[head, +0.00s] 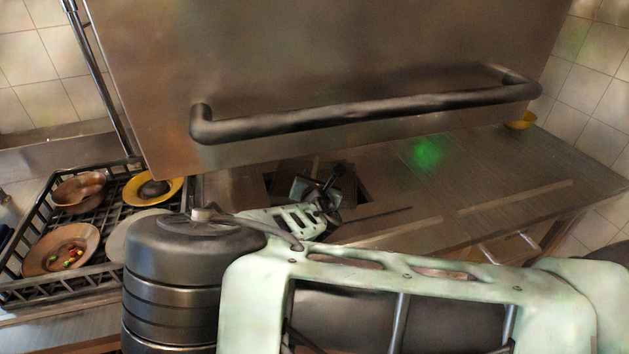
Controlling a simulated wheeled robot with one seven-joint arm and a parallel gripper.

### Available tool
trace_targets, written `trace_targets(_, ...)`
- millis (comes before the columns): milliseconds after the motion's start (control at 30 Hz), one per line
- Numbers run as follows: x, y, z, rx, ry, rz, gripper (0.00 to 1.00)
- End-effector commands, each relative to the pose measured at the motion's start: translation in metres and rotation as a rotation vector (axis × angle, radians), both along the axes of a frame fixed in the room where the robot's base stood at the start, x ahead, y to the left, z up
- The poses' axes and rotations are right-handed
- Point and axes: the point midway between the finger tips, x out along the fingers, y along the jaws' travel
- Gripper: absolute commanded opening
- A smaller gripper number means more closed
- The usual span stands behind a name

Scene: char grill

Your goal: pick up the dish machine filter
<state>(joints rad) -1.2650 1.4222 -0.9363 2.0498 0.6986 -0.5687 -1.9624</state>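My gripper (328,188) is above a dark square opening (352,186) in the steel counter, under the raised metal hood. Its dark fingers point away from me, and my own arm fills the foreground. The fingers are small and partly covered, so I cannot tell whether they are open or shut. I cannot clearly make out the dish machine filter; the gripper covers much of the opening. I cannot tell whether the gripper touches anything there.
The hood (330,50) with its long dark handle (370,112) hangs above. A black rack (20,248) with several dirty dishes stands at left. A yellow bowl (521,121) sits at the far right. The counter (500,165) to the right is mostly clear.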

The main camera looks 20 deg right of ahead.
Motion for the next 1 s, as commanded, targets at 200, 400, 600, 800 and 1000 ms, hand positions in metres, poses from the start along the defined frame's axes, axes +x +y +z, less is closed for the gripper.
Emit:
trace_targets(200,0.031,-0.009,-0.003,0.001,-0.001,-0.003,0.39)
trace_targets(400,0.044,-0.012,-0.01,0.001,-0.001,-0.002,0.39)
trace_targets(600,0.044,-0.012,-0.011,0.0,-0.001,-0.002,0.39)
trace_targets(800,0.044,-0.012,-0.01,0.0,-0.001,-0.002,0.0)
trace_targets(1000,0.044,-0.012,-0.009,0.001,-0.002,-0.001,0.0)
